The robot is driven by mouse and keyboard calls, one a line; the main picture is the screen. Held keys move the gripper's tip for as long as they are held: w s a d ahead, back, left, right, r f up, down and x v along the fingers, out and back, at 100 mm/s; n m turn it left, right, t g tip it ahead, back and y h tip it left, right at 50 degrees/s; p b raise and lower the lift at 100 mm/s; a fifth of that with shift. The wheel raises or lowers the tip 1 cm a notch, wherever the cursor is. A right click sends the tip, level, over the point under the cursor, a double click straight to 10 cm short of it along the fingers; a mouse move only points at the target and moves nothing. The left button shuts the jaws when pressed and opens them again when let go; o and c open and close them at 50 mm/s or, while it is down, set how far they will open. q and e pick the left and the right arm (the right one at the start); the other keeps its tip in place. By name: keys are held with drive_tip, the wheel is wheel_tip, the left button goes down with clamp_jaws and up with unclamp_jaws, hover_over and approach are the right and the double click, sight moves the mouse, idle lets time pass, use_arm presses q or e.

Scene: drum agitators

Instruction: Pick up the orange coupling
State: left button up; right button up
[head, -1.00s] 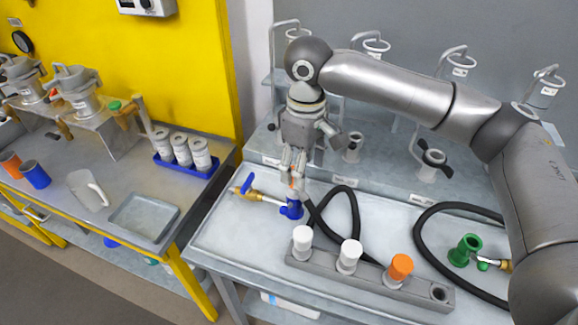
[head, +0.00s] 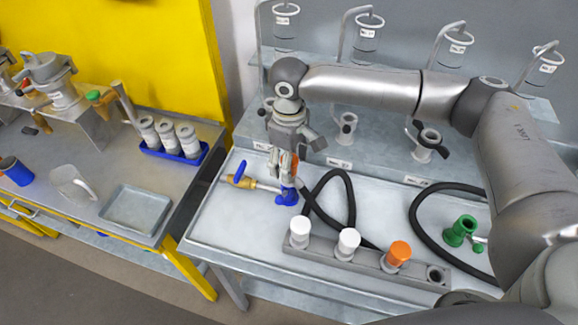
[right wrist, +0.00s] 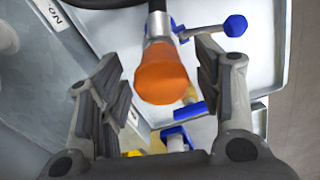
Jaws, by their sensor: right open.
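The orange coupling (right wrist: 163,76) sits on the end of a black hose. In the right wrist view it is between the two fingers of my right gripper (right wrist: 157,58), with space on both sides. The gripper is open and holds nothing. In the head view my right gripper (head: 284,164) is low over the back left of the grey bench, just above a blue fitting (head: 287,198). Only a sliver of the orange coupling (head: 295,161) shows there, mostly hidden by the fingers. My left gripper is not in view.
A grey rack (head: 330,256) at the bench front holds two white plugs and an orange one (head: 397,254). A brass valve with a blue handle (head: 240,174) is left of the blue fitting. Black hoses (head: 355,200) loop across the bench. A green coupling (head: 460,231) lies at the right.

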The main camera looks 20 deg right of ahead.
drive_tip(key=shift+f, duration=1.05)
clamp_jaws()
drive_tip(key=shift+r, duration=0.1)
drive_tip(key=shift+r, duration=0.55)
drive_tip(key=s+a+r+b, duration=0.3)
drive_tip(key=s+a+r, duration=0.5)
drive_tip(key=s+r, duration=0.3)
drive_tip(key=shift+s+r+b, duration=0.35)
drive_tip(key=shift+r+b, duration=0.05)
drive_tip(key=shift+r, duration=0.05)
